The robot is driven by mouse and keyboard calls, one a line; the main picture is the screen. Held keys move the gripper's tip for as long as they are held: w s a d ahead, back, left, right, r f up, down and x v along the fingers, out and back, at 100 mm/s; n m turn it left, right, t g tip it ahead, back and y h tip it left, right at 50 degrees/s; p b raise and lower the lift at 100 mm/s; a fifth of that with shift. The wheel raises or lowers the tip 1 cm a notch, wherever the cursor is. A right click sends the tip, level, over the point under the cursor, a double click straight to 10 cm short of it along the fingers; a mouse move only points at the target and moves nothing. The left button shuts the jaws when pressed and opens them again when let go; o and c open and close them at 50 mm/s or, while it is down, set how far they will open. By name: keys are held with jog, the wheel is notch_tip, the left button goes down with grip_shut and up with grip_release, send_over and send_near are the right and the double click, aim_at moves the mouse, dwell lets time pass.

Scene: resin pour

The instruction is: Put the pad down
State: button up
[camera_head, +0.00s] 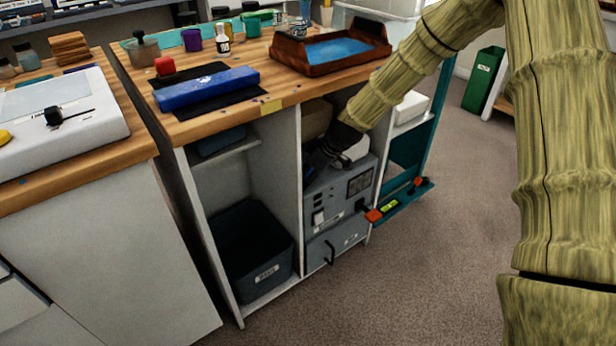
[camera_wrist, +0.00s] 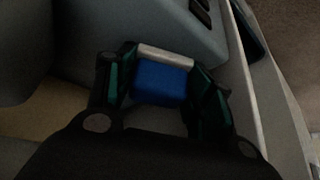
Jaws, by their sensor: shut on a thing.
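The pad (camera_wrist: 160,82) is a small blue block with a pale grey strip along its far edge, seen in the dim wrist view. My gripper (camera_wrist: 164,72) is shut on it, one finger on each side. In the head view my gripper (camera_head: 322,160) is inside the right bay of the bench, just above the grey machine (camera_head: 340,205). The pad is hard to make out there. I cannot tell whether the pad touches the machine's top.
A white divider (camera_head: 287,190) stands left of my gripper. A dark bin (camera_head: 250,250) sits in the left bay. The wooden benchtop (camera_head: 270,102) above carries a blue box (camera_head: 207,88) and a brown tray (camera_head: 300,66). A white box (camera_head: 411,107) is right of my arm.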

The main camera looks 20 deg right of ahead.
jog(key=shift+r, duration=0.2)
jog(key=shift+s+f, duration=0.1)
jog(key=shift+f, duration=0.4)
jog(key=o, duration=0.7)
jog(key=shift+f, duration=0.25)
